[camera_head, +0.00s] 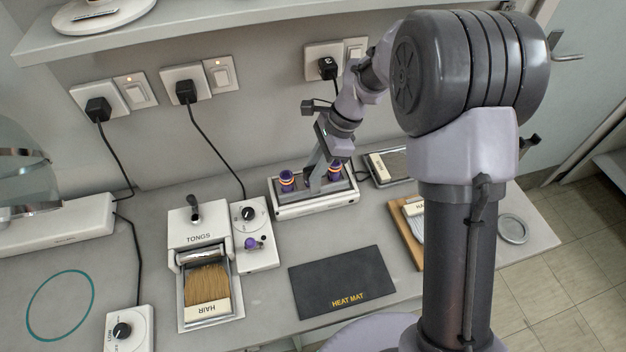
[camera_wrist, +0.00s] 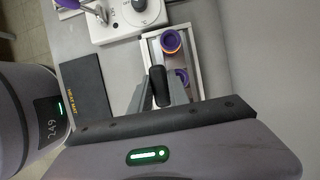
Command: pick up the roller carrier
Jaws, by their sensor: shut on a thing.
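The roller carrier (camera_head: 318,206) is a pale, narrow tray at the back of the counter, in the middle of the head view. It bears purple rollers with orange and white bands, one (camera_head: 287,180) near its left end and one (camera_head: 335,170) near its right. My gripper (camera_head: 315,180) comes down over its middle, between these rollers. In the wrist view, the fingers (camera_wrist: 158,88) are shut on the carrier's dark upright handle (camera_wrist: 157,80), and a roller (camera_wrist: 171,41) stands just beyond. The fingers partly hide the carrier's middle. I cannot tell whether it is raised.
A tongs unit with a hair sample (camera_head: 208,283) and a dial box (camera_head: 256,238) stand left of the carrier. A black heat mat (camera_head: 342,279) lies in front, flat and bare. A grey-topped device (camera_head: 391,166) stands close on the right. Cables hang from wall sockets behind.

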